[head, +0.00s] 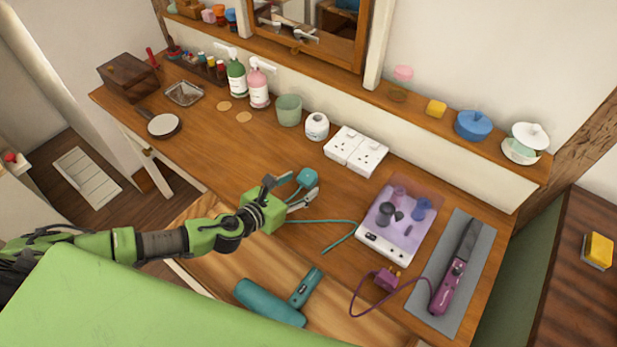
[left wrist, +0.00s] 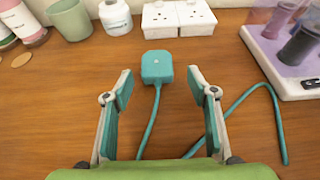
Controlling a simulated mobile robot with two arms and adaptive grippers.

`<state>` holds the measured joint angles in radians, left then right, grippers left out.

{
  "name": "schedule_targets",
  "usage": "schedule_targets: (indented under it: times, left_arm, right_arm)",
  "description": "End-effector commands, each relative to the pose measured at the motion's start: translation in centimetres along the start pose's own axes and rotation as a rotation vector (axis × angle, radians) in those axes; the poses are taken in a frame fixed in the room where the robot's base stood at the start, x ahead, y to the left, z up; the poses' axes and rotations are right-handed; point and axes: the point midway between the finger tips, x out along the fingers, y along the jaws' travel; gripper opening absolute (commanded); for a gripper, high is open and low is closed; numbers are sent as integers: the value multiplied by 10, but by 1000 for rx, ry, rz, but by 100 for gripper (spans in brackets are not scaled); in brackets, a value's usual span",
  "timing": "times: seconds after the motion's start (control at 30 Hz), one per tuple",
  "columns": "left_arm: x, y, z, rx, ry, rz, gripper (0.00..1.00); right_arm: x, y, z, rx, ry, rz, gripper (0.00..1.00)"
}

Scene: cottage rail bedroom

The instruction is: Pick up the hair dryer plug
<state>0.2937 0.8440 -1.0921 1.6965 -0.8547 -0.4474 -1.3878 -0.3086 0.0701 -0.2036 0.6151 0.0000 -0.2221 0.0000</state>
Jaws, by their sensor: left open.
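The teal hair dryer plug (head: 307,177) lies on the wooden desk, and it also shows in the left wrist view (left wrist: 157,67) with its cord running back toward me. My left gripper (head: 294,191) is open and empty. In the left wrist view its fingertips (left wrist: 160,80) stand on either side of the plug's near end and cord, with clear gaps; the plug's body lies just beyond them. The teal hair dryer (head: 272,302) lies at the desk's front. My right gripper is not in view.
A double white socket (head: 356,151) stands behind the plug. A green cup (head: 289,110) and white jar (head: 317,126) stand behind.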

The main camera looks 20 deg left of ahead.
Motion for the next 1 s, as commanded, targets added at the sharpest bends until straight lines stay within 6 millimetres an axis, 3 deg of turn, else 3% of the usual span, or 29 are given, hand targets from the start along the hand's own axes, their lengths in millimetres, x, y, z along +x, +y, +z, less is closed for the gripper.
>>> schedule_targets:
  times: [0.2, 0.5, 0.83, 0.87, 1.0]
  left_arm:
    - [13, 1, 0, -1, 0, 0, 53]
    - [51, 4, -2, -2, 0, 0, 53]
    - [56, 4, -2, -1, 1, -1, 53]
    - [56, 4, -2, -1, 1, -1, 48]
    - [56, 4, -2, -1, 1, 0, 11]
  right_arm:
    - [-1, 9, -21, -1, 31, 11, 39]
    - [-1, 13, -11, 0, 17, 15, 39]
    - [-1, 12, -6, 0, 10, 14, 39]
    - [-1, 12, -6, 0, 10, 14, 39]
    - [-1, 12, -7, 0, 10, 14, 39]
